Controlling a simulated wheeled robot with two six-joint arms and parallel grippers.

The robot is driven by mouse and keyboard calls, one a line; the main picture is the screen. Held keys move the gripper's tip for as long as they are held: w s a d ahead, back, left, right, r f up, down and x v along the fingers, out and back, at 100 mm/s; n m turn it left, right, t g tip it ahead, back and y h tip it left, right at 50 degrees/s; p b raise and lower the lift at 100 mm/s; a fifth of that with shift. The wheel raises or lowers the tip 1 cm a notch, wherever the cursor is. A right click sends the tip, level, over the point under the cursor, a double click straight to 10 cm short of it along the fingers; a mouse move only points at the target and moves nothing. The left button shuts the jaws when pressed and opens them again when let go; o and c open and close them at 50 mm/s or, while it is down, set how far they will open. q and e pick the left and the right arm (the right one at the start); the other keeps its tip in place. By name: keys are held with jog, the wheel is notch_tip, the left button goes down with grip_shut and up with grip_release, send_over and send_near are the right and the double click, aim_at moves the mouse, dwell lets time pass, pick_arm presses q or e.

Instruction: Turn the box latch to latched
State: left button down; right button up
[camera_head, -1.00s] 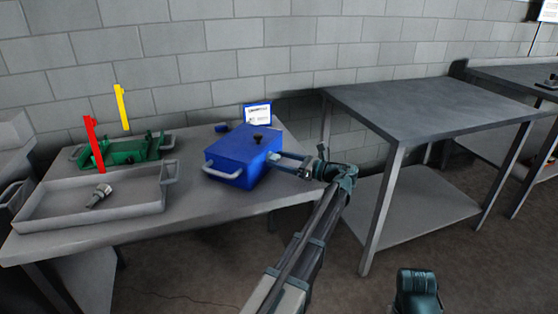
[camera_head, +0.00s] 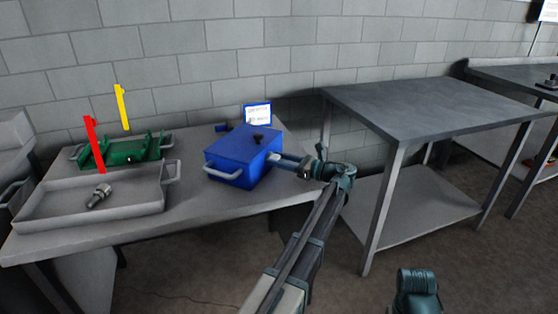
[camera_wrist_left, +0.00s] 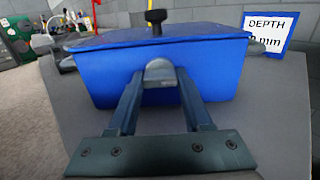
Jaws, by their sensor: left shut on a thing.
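The blue box (camera_head: 235,158) stands on the left table with a black knob on its lid and a pale handle on its front-left face. In the left wrist view, the box (camera_wrist_left: 200,75) fills the middle, and a grey rounded piece, seemingly the latch (camera_wrist_left: 158,69), shows on its near side. My left gripper (camera_head: 277,157) reaches the box's right side. In the wrist view its two fingers (camera_wrist_left: 158,82) are closed in on the latch. The latch's angle is hard to tell, as the fingers partly cover it. My right gripper is out of view.
A grey tray (camera_head: 50,212) with a metal part (camera_head: 98,196) and a green fixture (camera_head: 130,152) stand left of the box. A depth card (camera_head: 258,114) stands behind it. An empty table (camera_head: 420,105) stands to the right.

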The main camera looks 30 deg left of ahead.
pick_arm(q)
jog(key=shift+n, duration=0.3)
jog(key=n, duration=0.3)
jog(key=shift+n, duration=0.4)
jog(key=n, duration=0.4)
jog(key=shift+n, duration=0.3)
jog(key=n, duration=0.4)
jog(key=shift+n, duration=2.4)
jog(key=shift+c, duration=1.6)
grip_release()
